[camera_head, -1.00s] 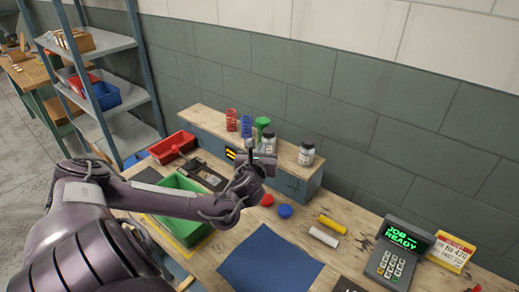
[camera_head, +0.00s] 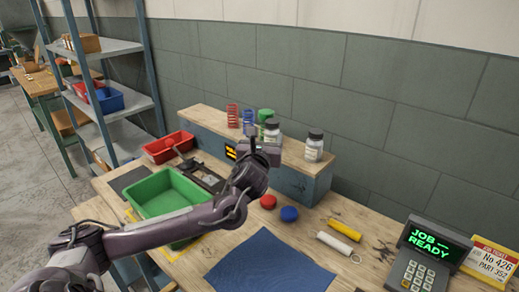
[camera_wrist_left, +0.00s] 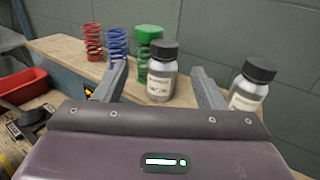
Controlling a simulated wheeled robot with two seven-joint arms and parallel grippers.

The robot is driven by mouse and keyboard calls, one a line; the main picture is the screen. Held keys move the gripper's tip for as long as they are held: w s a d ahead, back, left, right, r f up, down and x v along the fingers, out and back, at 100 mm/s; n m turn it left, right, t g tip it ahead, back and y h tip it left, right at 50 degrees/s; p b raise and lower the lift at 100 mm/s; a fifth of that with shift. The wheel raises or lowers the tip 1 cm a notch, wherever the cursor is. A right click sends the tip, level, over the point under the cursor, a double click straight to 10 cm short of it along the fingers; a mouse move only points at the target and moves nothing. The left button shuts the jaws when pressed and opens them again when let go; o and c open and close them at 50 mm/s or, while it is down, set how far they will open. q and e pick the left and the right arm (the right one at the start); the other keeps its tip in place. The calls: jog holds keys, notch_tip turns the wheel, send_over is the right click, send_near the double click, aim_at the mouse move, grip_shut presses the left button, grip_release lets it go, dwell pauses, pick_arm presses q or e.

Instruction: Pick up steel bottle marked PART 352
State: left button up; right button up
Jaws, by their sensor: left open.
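Two steel bottles with black caps stand upright on the raised wooden shelf: a left one (camera_head: 272,129) and a right one (camera_head: 314,147). They also show in the left wrist view, the left bottle (camera_wrist_left: 161,78) and the right bottle (camera_wrist_left: 249,91). Their label print is too small to read, so I cannot tell which is PART 352. My left gripper (camera_head: 262,143) is open and empty in front of the left bottle. In the left wrist view that bottle appears between the fingers, beyond them; the right finger partly overlaps the right bottle's side. My right gripper is not in view.
Red, blue and green springs (camera_wrist_left: 93,42) stand left of the bottles. A green tray (camera_head: 160,195), red bin (camera_head: 168,148), red and blue caps (camera_head: 289,214), yellow and white cylinders (camera_head: 344,230) and blue mat (camera_head: 268,265) lie below. A keypad terminal (camera_head: 425,258) stands right beside a yellow sign (camera_head: 489,262).

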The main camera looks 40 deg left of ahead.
aim_at(271, 126)
pick_arm(q)
jog(key=shift+p+x, duration=0.5)
jog(key=shift+x, duration=0.7)
jog(key=shift+w+r, duration=0.15)
jog(key=shift+w, duration=0.2)
jog(key=p+x, duration=0.1)
jog(key=x, duration=0.2)
jog(key=shift+w+p, duration=0.25)
jog(key=shift+p, duration=0.05)
jog(key=shift+w+a+f, duration=0.15)
jog(key=shift+w+f, duration=0.15)
jog(key=shift+w, duration=0.15)
jog(key=c, duration=1.1)
jog(key=shift+r, duration=0.1)
jog(key=shift+c, duration=0.7)
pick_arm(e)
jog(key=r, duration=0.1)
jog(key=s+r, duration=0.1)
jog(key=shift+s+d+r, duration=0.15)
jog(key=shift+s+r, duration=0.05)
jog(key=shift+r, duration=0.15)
